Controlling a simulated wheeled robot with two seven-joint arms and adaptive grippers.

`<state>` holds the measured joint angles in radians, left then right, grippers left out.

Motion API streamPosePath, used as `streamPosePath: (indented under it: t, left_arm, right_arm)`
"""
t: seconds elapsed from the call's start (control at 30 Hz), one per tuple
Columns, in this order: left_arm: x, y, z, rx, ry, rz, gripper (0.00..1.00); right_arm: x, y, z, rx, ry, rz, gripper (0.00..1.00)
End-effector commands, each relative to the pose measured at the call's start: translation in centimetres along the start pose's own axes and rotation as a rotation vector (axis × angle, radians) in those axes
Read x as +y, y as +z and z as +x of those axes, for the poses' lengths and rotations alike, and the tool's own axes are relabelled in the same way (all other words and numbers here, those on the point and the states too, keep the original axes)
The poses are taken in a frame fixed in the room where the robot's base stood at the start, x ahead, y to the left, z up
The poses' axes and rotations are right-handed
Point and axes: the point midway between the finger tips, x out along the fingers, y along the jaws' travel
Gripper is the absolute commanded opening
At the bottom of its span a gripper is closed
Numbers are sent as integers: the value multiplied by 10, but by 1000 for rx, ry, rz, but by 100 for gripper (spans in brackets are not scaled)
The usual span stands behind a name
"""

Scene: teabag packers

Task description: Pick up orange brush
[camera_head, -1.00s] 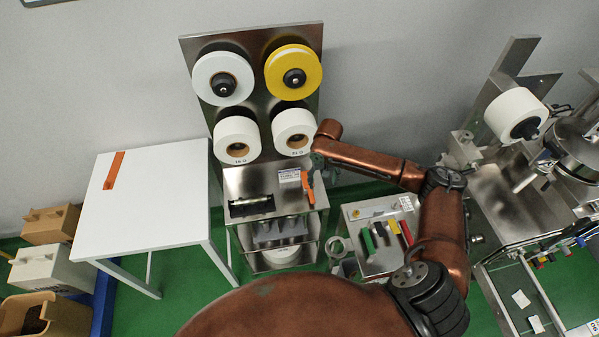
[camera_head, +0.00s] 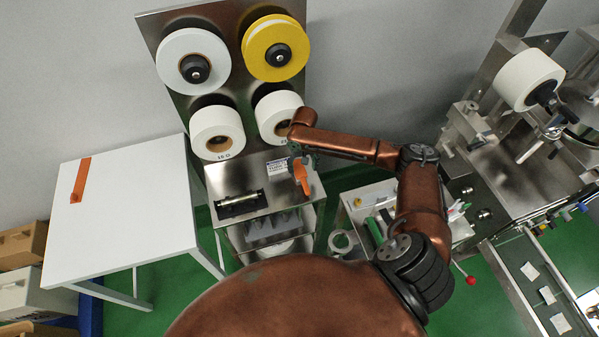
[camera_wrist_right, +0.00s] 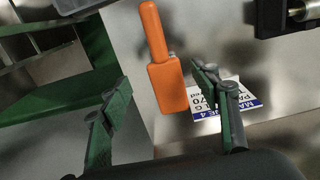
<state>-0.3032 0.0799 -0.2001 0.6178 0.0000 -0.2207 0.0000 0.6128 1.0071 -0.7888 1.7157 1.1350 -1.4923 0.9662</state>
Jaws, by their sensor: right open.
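The orange brush (camera_head: 301,176) is at the right side of the steel stand's top (camera_head: 238,188). In the right wrist view the brush (camera_wrist_right: 165,85) has a narrow handle and a wider flat body. My right gripper (camera_head: 298,156) is just above and behind the brush in the head view. In the right wrist view my right gripper (camera_wrist_right: 158,85) is open, its two green fingers on either side of the brush's wide end, with gaps visible. Whether the fingers are down at the brush's height I cannot tell. My left gripper is not in view.
A blue-and-white label (camera_wrist_right: 215,100) lies beside the right finger. White and yellow rolls (camera_head: 275,50) hang on the panel behind the stand. A white table (camera_head: 125,220) with an orange strip (camera_head: 81,180) stands left. A tool tray (camera_head: 352,212) with a green-handled tool is at right.

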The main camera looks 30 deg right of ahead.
Motion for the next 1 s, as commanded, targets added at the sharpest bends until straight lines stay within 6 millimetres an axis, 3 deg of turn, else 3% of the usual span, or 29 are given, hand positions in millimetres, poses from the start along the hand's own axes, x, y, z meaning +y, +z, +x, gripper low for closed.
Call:
streamPosePath:
  t: [0.47, 0.73, 1.0]
  left_arm:
    - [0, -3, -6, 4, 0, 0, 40]
    - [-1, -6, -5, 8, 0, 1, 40]
    - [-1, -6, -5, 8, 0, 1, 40]
  right_arm:
    - [-3, 1, 57, -1, 0, 3, 56]
    - [-2, 1, 60, 0, 0, 3, 56]
    - [-2, 1, 60, 0, 0, 4, 38]
